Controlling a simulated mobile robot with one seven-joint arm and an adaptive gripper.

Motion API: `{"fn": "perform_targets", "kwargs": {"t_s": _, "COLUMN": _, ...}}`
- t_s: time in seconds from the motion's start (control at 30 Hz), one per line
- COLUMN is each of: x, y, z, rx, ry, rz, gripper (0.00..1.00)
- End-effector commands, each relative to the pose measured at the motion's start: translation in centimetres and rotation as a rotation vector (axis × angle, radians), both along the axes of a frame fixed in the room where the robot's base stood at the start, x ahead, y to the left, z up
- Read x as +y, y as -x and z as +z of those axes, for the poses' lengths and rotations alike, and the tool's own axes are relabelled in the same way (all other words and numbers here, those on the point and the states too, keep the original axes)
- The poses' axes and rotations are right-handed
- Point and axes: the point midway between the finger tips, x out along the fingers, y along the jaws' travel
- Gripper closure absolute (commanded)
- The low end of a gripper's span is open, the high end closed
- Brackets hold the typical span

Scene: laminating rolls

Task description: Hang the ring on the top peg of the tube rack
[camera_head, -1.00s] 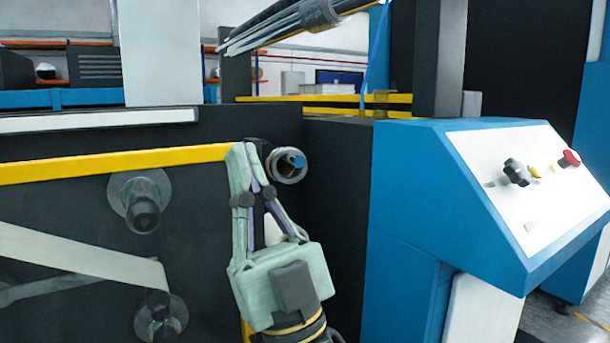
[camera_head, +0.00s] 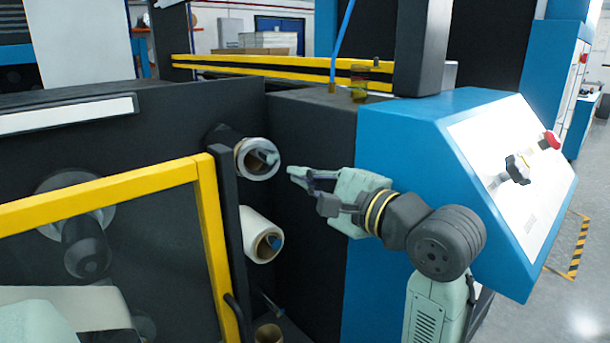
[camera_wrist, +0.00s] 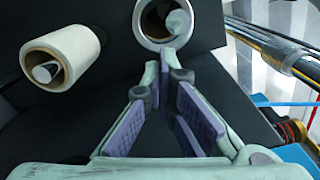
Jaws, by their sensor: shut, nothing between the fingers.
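A silver-grey ring (camera_head: 257,158) is around the top peg of the dark tube rack, with the peg's end showing inside its opening. In the wrist view the ring (camera_wrist: 167,22) is at the top centre, straight beyond my fingertips. My gripper (camera_head: 292,174) is shut and empty, pointing left, just right of the ring and slightly below its centre. The shut fingertips also show in the wrist view (camera_wrist: 165,58). A small gap shows between them and the ring in the head view. The ring's far side is hidden.
A white roll (camera_head: 262,235) hangs on the peg below, also seen at the left of the wrist view (camera_wrist: 62,57). A brown tube (camera_head: 268,334) is lower down. A yellow-edged frame (camera_head: 208,220) stands left; a blue control console (camera_head: 415,140) stands right.

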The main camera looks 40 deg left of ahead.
Motion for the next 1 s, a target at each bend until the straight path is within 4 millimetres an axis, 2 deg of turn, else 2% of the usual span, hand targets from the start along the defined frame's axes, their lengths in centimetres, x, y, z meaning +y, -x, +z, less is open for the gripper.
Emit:
{"fn": "perform_targets", "kwargs": {"t_s": 0.6, "x": 5.8, "y": -0.4, "z": -0.1, "rx": -0.003, "ry": -0.001, "rz": 0.0, "gripper": 1.0}}
{"fn": "perform_targets", "kwargs": {"t_s": 1.0, "x": 6.9, "y": -0.5, "z": 0.0, "rx": -0.003, "ry": -0.002, "rz": -0.001, "gripper": 1.0}}
